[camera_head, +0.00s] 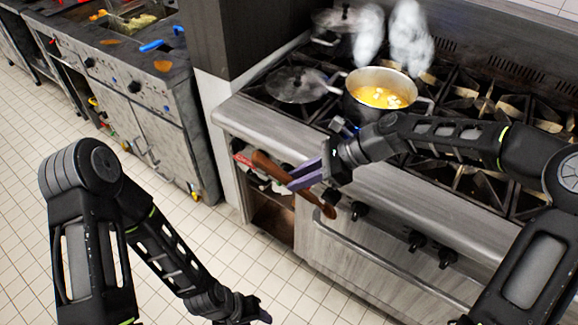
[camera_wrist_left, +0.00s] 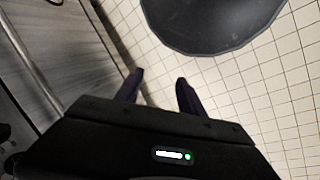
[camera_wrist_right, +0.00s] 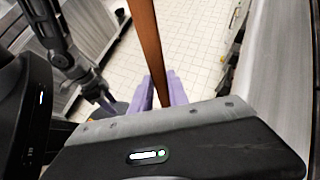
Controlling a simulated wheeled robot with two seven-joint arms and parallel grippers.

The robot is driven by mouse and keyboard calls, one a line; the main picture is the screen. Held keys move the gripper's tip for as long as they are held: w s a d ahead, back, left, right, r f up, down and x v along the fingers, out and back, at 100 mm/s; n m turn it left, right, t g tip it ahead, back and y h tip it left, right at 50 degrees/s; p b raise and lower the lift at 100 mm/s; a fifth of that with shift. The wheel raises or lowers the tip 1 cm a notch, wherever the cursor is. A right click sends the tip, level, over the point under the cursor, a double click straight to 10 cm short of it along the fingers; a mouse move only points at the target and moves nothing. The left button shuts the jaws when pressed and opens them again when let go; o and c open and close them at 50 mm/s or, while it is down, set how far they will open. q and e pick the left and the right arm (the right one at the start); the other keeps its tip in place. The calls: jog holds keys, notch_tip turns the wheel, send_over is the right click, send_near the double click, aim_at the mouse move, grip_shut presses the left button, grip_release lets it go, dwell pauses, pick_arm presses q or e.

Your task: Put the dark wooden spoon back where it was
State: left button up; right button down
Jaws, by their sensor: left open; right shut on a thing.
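The dark wooden spoon (camera_head: 272,168) is a reddish-brown utensil in front of the stove's left front edge. My right gripper (camera_head: 306,174) is shut on it, with the spoon slanting down to the right across the purple fingers. In the right wrist view the spoon (camera_wrist_right: 148,45) runs between the two fingers (camera_wrist_right: 163,92) and out past the top of the picture. My left gripper (camera_head: 262,312) is low over the tiled floor at the bottom of the head view. In the left wrist view its fingers (camera_wrist_left: 158,90) are apart and empty.
A steaming pot of yellow soup (camera_head: 381,92) stands on the stove (camera_head: 262,125); a dark lid (camera_head: 297,84) lies left of it. An open shelf (camera_head: 270,215) is below the stove's left end. A prep counter (camera_head: 150,85) is at left. Floor between is clear.

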pick_arm(q)
jog(key=shift+o, duration=0.4)
jog(key=shift+w+d+r, duration=0.1)
jog(key=shift+w+d, duration=0.05)
jog(key=shift+w, duration=0.1)
jog(key=w+d+r+m+g+h, duration=0.1)
jog(key=w+d+r+m+g, duration=0.2)
jog(key=d+r+m, duration=0.4)
jog(key=w+d+r+m+g, duration=0.2)
jog(key=w+d+r+m, duration=0.3)
jog(key=r, duration=0.4)
notch_tip(320, 180, up, 26)
jog(key=m+t, duration=0.4)
jog(key=m, duration=0.5)
send_over(254, 156)
jog(key=shift+w+y, duration=0.1)
jog(key=shift+y, duration=0.2)
jog(key=shift+f, duration=0.15)
